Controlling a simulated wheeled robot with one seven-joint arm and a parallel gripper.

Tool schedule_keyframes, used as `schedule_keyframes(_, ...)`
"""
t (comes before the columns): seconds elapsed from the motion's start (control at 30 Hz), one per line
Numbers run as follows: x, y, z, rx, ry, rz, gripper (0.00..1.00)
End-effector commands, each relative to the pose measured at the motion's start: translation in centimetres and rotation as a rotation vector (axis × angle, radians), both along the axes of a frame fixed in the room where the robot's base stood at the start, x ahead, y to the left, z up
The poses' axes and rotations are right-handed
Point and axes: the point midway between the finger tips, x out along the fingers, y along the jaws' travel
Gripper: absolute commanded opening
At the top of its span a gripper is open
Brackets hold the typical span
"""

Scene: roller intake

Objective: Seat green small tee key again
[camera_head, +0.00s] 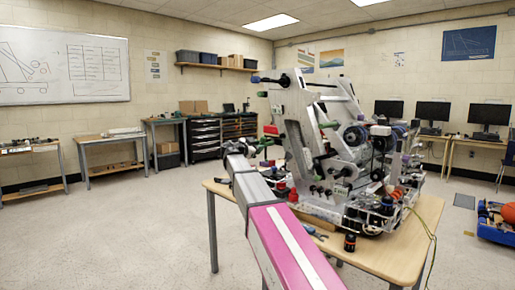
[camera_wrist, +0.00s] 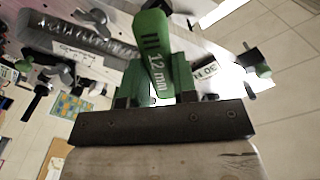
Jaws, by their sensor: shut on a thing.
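My gripper (camera_wrist: 158,92) is shut on a green key (camera_wrist: 163,60) marked "12 mm", whose broad handle stands up between the fingers in the wrist view. The key's far end is hidden, so I cannot tell whether it touches or enters anything. In the head view my gripper (camera_head: 252,148) is small, at the left side of the grey machine (camera_head: 297,110), and a bit of green (camera_head: 266,142) shows at it. Another green tee-shaped piece (camera_wrist: 256,62) with dark ends sticks out at the right in the wrist view.
The machine stands on a wooden table (camera_head: 405,255). Other handles project from its left side, including a blue-and-black one (camera_head: 268,79) above. A white label (camera_wrist: 207,70) reading "30 N" lies close behind the key. A loose black-and-red piece (camera_head: 350,243) stands near the table's front.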

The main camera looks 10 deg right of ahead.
Motion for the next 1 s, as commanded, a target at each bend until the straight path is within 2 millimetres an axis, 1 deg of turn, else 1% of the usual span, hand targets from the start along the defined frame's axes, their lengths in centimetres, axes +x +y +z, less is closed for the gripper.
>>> schedule_keyframes(0.47, 0.0, 0.0, 0.0, 0.000, 0.000, 0.000, 0.00)
schedule_keyframes(0.8, 0.7, -0.9, 0.0, 0.000, 0.000, -0.001, 0.00)
schedule_keyframes(1.0, 0.7, -1.0, 0.0, 0.000, 0.000, 0.000, 0.00)
